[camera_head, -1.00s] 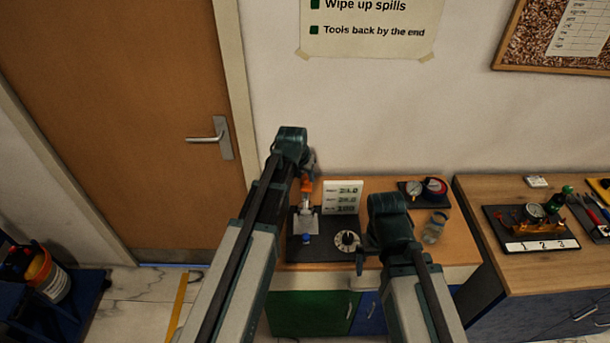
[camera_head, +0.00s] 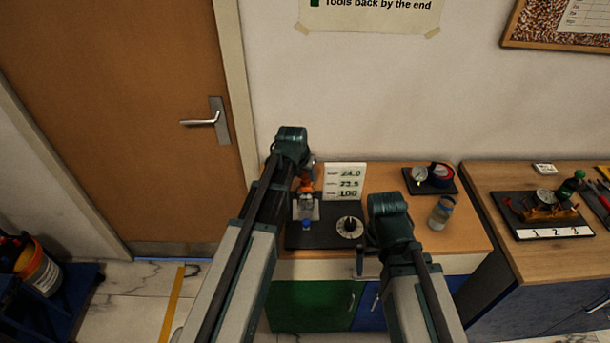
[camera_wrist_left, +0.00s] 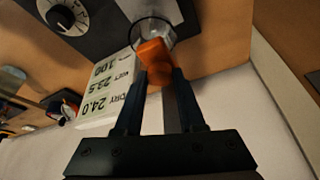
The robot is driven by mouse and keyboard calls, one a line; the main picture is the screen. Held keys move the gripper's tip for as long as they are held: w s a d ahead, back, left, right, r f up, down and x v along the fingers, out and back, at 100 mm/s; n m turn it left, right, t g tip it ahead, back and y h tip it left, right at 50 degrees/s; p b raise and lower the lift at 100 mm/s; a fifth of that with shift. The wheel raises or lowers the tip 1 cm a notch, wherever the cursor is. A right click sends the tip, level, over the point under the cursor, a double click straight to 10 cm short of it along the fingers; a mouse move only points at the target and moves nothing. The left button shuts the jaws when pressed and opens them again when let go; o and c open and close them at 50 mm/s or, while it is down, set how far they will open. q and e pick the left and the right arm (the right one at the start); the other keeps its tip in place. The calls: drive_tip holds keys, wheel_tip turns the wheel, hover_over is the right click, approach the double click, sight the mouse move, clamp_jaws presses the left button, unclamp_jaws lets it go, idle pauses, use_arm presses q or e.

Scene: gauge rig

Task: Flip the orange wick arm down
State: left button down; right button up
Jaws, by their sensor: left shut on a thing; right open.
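The orange wick arm (camera_head: 306,187) is at the top of a small pale stand (camera_head: 306,210) on a black base plate (camera_head: 320,239). In the left wrist view the orange wick arm (camera_wrist_left: 154,52) is a short block between my fingertips, beside a clear round part. My left gripper (camera_wrist_left: 156,72) is shut on it; in the head view my left arm hides much of this gripper. My right gripper (camera_head: 362,264) is open near the bench's front edge, apart from the rig; its fingers are hardly visible.
A white readout card (camera_head: 345,182) stands just right of the wick arm, with a dial (camera_head: 350,227) in front. A glass jar (camera_head: 440,213) and a gauge board (camera_head: 430,181) are farther right. The wall is close behind.

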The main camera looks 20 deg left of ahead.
use_arm(q)
drive_tip(key=c, duration=0.5)
unclamp_jaws()
drive_tip(key=shift+f, duration=0.1)
drive_tip(key=p+v, duration=1.3)
drive_tip(key=v, duration=0.1)
drive_tip(key=shift+w+f, duration=0.1)
drive_tip(key=b+x, duration=1.2)
drive_tip(key=x, duration=0.1)
drive_tip(key=shift+f+b, duration=0.25)
drive_tip(key=shift+b, duration=0.15)
drive_tip(key=shift+r, duration=0.15)
